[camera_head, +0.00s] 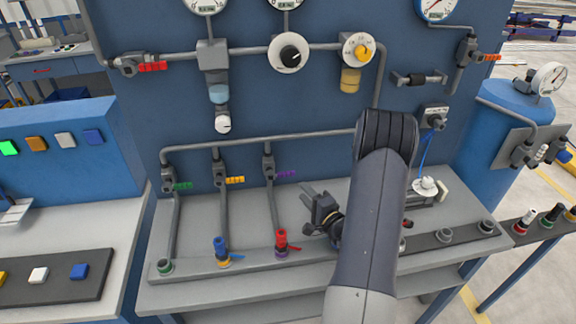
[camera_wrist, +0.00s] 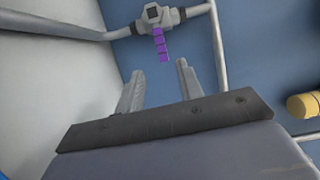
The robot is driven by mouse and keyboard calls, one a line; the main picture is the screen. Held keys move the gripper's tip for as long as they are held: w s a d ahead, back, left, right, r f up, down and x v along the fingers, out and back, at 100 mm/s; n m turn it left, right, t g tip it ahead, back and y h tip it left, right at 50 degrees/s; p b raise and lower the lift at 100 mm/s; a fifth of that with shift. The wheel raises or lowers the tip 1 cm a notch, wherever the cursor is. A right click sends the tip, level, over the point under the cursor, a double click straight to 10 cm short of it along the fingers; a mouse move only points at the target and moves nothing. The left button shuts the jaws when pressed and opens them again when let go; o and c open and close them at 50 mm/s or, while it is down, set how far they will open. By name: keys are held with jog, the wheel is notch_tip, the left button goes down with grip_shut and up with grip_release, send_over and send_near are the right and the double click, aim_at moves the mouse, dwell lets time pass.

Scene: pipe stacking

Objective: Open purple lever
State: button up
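The purple lever (camera_head: 286,174) sticks out to the right of a grey valve (camera_head: 269,166) on the third vertical pipe of the blue panel. In the wrist view the purple lever (camera_wrist: 160,44) hangs down from its valve body (camera_wrist: 158,16), ahead of my fingertips. My gripper (camera_head: 306,202) is below and to the right of the lever in the head view. Its two fingers (camera_wrist: 158,84) are apart with nothing between them, and the lever lies beyond the gap. No contact with the lever shows.
A green lever (camera_head: 183,186) and a yellow lever (camera_head: 235,180) sit on the pipes to the left. Fittings with blue (camera_head: 220,248) and red (camera_head: 281,240) tops stand on the bench rail below. A horizontal pipe (camera_head: 265,142) runs above the levers.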

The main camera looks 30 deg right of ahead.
aim_at(289, 175)
jog(key=w+p, duration=0.1)
jog(key=w, duration=0.2)
jog(key=w+p, duration=0.1)
jog(key=w, duration=0.3)
jog(key=w+a+p, duration=0.1)
jog(key=w, duration=0.2)
jog(key=shift+w, duration=0.35)
jog(key=shift+c, duration=0.2)
grip_shut()
